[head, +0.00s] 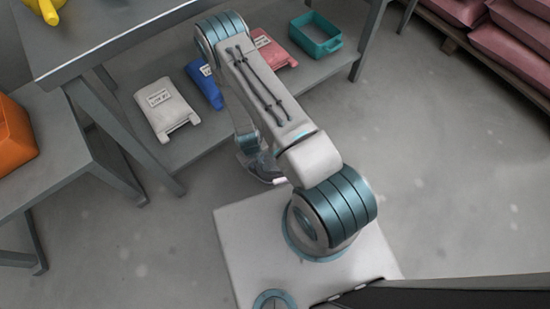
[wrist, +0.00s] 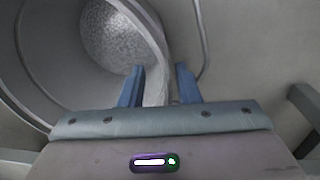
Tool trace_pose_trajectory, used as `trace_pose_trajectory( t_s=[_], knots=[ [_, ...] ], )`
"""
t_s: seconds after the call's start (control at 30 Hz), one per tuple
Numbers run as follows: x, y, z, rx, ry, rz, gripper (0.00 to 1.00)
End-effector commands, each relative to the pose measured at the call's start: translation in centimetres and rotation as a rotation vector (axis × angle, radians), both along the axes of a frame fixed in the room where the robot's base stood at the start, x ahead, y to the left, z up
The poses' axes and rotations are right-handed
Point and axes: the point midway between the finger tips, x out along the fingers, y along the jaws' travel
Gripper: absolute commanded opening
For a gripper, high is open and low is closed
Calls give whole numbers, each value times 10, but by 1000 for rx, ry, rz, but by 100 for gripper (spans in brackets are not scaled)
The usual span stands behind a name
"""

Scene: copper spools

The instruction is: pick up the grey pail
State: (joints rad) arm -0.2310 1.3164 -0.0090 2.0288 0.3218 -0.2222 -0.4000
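A grey round vessel, seemingly the grey pail (wrist: 158,50), fills the upper left of the wrist view, seen from above into its open mouth. Its inside has a speckled grey round patch at the bottom. My gripper (wrist: 160,72) has its two blue fingers apart, with part of the pail's wall and rim running between them. A gap shows beside the wall, and I cannot see firm contact on both sides. In the head view my gripper (head: 262,168) is low by the shelf edge, mostly hidden by my arm, and I cannot make out the pail there.
An orange container (head: 14,135) stands on a left table. Pink sacks (head: 512,50) lie at upper right. Floor at right is clear.

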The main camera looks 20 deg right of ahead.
Motion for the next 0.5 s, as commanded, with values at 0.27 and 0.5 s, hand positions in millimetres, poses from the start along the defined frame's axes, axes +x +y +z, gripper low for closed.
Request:
trace_pose_trajectory(
  t_s=[0.27,0.5],
  knots=[
    [1,-3,-37,0,1,-1,30],
    [1,-3,-36,0,1,0,13]
  ],
)
